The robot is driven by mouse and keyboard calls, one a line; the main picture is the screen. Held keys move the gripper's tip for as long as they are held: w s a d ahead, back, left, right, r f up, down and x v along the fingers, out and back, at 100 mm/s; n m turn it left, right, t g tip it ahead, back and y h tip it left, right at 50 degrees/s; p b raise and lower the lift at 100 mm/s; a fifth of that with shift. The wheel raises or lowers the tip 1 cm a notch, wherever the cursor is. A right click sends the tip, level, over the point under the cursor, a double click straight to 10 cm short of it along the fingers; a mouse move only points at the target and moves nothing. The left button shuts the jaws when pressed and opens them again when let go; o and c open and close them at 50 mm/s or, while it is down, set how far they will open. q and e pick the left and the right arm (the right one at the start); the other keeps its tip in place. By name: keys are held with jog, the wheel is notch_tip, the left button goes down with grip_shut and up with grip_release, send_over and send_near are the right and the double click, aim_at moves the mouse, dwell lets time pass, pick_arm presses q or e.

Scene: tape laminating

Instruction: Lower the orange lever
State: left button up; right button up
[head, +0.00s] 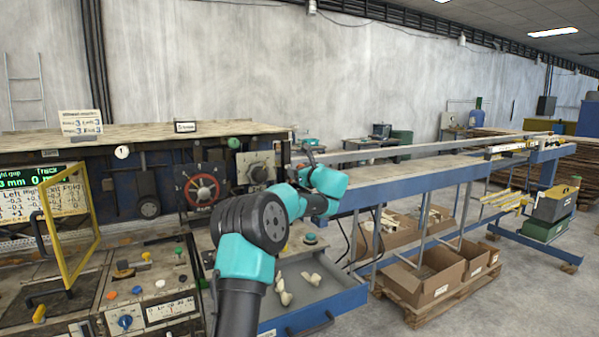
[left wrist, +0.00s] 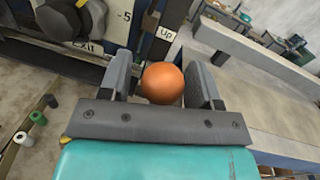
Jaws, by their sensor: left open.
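The orange lever shows its round orange knob (left wrist: 163,83) in the left wrist view, just below a small white "Up" label (left wrist: 165,34). My left gripper (left wrist: 159,72) is open, with one finger on each side of the knob. Whether either finger touches it I cannot tell. The lever's shaft is mostly hidden behind the knob. In the head view my left gripper (head: 312,156) is at the right end of the machine, and I cannot make out the lever there. My right gripper is not in view.
The machine (head: 225,135) has a red handwheel (head: 201,187) and a yellow-framed guard (head: 78,235). An open drawer (head: 318,297) holds white pieces below my arm. A long conveyor table (head: 420,178) runs right, with cardboard boxes (head: 430,290) under it.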

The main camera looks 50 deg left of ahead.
pick_arm(q)
grip_shut()
dwell(0.6)
